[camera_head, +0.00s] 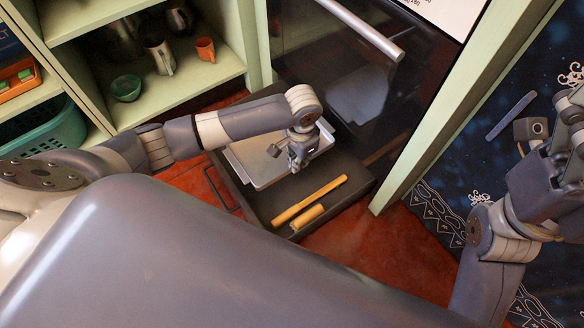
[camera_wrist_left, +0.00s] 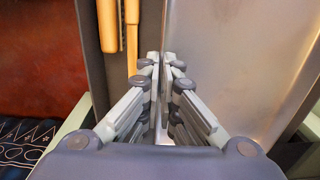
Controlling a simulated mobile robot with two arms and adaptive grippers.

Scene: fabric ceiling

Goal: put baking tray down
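The baking tray (camera_head: 250,174) is a shallow light-grey metal pan at the dark open drawer (camera_head: 262,209). I cannot tell whether it rests on the drawer bottom or hangs just above it. My left gripper (camera_head: 298,164) is at the tray's right edge. In the left wrist view the fingers (camera_wrist_left: 161,58) are closed together on the tray's edge, with the tray (camera_wrist_left: 225,50) spreading to the right. My right gripper (camera_head: 540,125) is at the right edge of the head view, away from the tray, and its fingers are only partly visible.
Two wooden rolling-pin-like tools (camera_head: 310,200) lie in the drawer's right part. A dark glossy oven-like front with a metal handle (camera_head: 350,25) stands behind. Green shelves (camera_head: 190,85) with a bowl and cups are at the left. A green post (camera_head: 440,110) borders the drawer's right.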

